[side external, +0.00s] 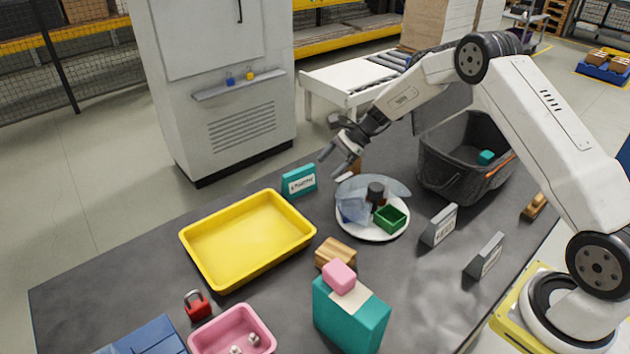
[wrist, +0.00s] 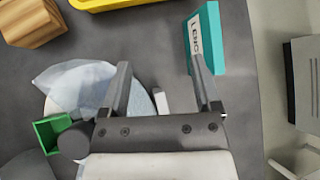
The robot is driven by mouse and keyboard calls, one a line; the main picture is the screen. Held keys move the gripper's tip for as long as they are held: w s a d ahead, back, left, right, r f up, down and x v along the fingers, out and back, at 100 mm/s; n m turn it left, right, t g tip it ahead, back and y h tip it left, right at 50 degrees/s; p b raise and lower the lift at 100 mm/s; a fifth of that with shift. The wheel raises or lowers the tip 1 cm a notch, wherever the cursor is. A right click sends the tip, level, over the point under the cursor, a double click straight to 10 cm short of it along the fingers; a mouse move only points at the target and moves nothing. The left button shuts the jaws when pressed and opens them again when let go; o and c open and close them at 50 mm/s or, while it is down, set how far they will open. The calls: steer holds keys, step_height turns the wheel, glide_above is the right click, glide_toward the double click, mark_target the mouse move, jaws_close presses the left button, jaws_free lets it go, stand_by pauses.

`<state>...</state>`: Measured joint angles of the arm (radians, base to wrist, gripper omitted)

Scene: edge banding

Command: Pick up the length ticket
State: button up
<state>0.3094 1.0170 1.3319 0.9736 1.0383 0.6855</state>
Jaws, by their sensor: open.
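The length ticket (side external: 299,181) is a teal block with a white label, standing on the dark table beyond the yellow tray's right corner. In the wrist view the ticket (wrist: 207,40) shows at the upper right, with part of its lettering readable. My gripper (side external: 338,158) is above the table, just right of the ticket in the side view. In the wrist view my gripper (wrist: 160,68) has its fingers wide apart with nothing held between them. The right finger overlaps the ticket's lower left edge in the picture; I cannot tell whether they touch.
A white plate (side external: 372,234) holds a green box (side external: 391,219), a dark cylinder (side external: 376,192) and translucent bluish film (side external: 352,210). The yellow tray (side external: 248,240) is empty. Two grey label stands (side external: 439,225) and a dark bin (side external: 464,155) are at right. A wooden block (side external: 335,252) sits in front.

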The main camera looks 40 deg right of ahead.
mark_target(300, 170)
steer(key=w+d+f+m+t+y, duration=0.3)
steer(key=w+d+m, duration=0.1)
steer(key=w+m, duration=0.1)
steer(key=shift+w+d, duration=0.3)
steer(key=shift+d, duration=0.05)
steer(key=shift+a+y, duration=0.1)
steer(key=shift+y, duration=0.2)
steer(key=shift+x, duration=1.25)
steer(key=shift+w, duration=0.1)
steer(key=shift+x, duration=2.55)
jaws_close()
